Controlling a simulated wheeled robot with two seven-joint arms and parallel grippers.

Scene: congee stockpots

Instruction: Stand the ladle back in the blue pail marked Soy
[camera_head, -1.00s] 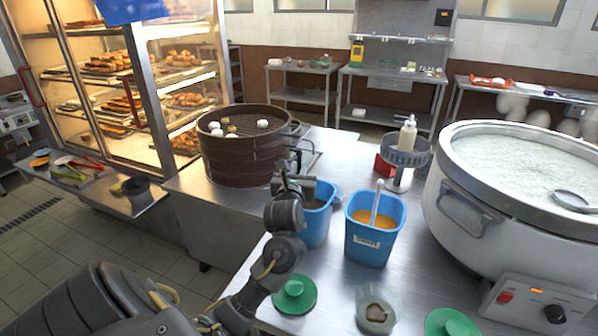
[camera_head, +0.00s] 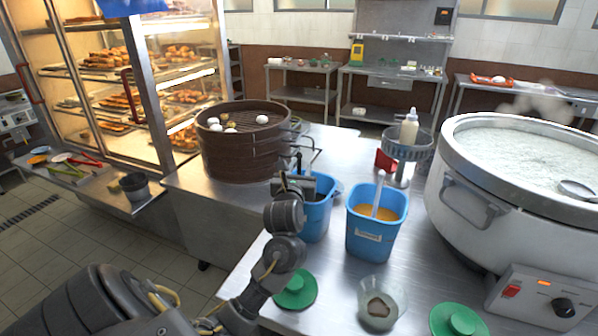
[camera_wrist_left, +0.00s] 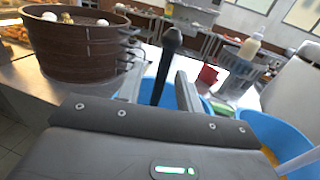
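Two blue pails stand side by side on the steel counter. The left pail (camera_head: 316,222) holds something dark; my gripper covers part of it and I see no label on it. The front pail (camera_head: 373,241) holds orange liquid and a pale ladle handle, with a small white label too small to read. The dark ladle handle (camera_head: 299,161) stands up at the left pail; its bowl is hidden. My left gripper (camera_head: 300,185) is at that pail's rim. In the left wrist view its fingers (camera_wrist_left: 160,92) stand apart on either side of the dark handle (camera_wrist_left: 165,65), with gaps showing. My right gripper is out of view.
A bamboo steamer (camera_head: 241,150) stands behind left, a large stockpot (camera_head: 470,205) at right. A grey basket with a bottle (camera_head: 409,128) is behind the pails. Green lids (camera_head: 295,291) and a glass bowl (camera_head: 381,303) lie in front.

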